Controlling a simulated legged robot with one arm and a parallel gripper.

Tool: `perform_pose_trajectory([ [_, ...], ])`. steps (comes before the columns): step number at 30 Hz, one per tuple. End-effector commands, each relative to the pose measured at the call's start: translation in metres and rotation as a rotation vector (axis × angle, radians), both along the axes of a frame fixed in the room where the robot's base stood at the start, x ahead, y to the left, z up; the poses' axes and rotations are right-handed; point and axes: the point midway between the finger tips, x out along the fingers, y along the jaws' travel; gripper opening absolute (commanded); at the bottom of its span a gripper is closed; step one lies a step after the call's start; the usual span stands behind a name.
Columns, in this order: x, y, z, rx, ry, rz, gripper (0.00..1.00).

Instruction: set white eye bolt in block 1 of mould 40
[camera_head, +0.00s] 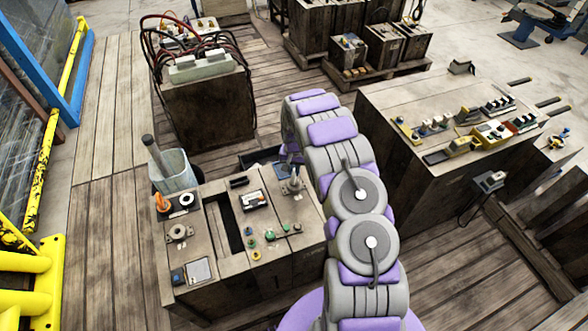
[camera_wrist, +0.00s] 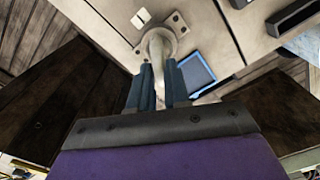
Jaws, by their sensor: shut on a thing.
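The mould (camera_head: 222,232) is a worn, pale-topped block with a dark slot, at centre left in the head view. My gripper (camera_head: 291,172) is low over its far right corner. In the wrist view my gripper (camera_wrist: 160,82) has its two dark fingers closed around a pale, rod-like piece, the white eye bolt (camera_wrist: 155,48). The piece meets a round collar (camera_wrist: 172,38) on the mould's top; whether it is seated in it I cannot tell. Its lower part is hidden between the fingers. I cannot read any block or mould number.
A grey round fitting (camera_head: 180,233), a black-and-white meter (camera_head: 255,200) and several coloured knobs share the mould's top. A bucket (camera_head: 174,170) stands behind it. A larger bench (camera_head: 400,95) with tools is at right. Yellow railing (camera_head: 25,285) is at left.

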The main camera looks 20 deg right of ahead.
Motion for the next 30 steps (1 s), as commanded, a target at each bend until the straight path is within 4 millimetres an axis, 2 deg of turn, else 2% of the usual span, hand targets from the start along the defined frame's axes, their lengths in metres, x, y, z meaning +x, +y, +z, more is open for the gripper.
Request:
perform_pose_trajectory([
  [1,0.000,0.000,0.001,-0.001,-0.001,0.000,0.20],
  [10,0.000,0.000,0.000,0.000,0.000,0.000,0.46],
  [17,0.000,0.000,0.000,0.000,0.000,0.000,0.46],
  [22,0.001,0.000,0.008,-0.001,-0.002,0.000,0.46],
  [26,0.002,0.000,0.023,-0.002,-0.005,0.001,0.46],
  [30,0.002,-0.001,0.048,-0.002,-0.003,0.000,0.46],
])
